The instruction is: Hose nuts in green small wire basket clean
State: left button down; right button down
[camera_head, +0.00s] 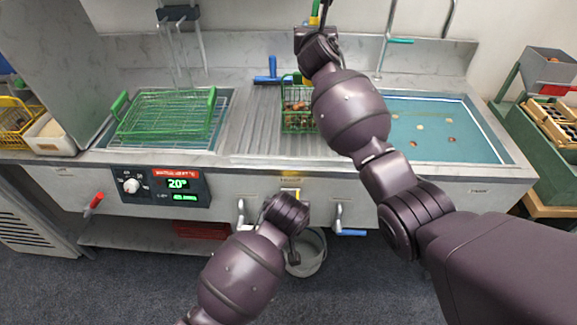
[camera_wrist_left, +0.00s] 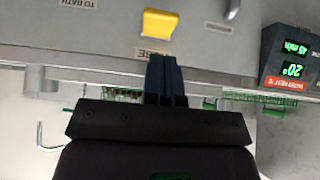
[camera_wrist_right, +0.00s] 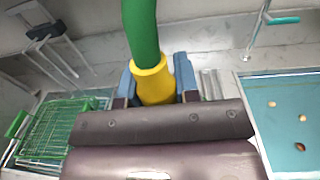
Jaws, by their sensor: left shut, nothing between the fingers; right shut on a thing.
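The small green wire basket (camera_head: 300,122) holds several brown nuts and stands on the ribbed draining area in the middle of the counter. My right gripper (camera_head: 318,28) is above and behind the basket, shut on a green hose with a yellow collar (camera_wrist_right: 153,82); the hose runs up in the right wrist view. Whether water flows from it cannot be seen. My left gripper (camera_wrist_left: 165,80) is shut and empty in front of the counter's front panel. It is close to a yellow lever (camera_wrist_left: 159,23), and I cannot tell whether they touch.
A large green wire rack (camera_head: 170,112) lies over the left basin. A water-filled basin (camera_head: 455,145) with a few floating nuts is on the right. A blue brush (camera_head: 272,72) lies behind the basket. A grey bucket (camera_head: 308,258) stands on the floor below.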

pick_arm(q)
jog(key=shift+v, duration=1.2)
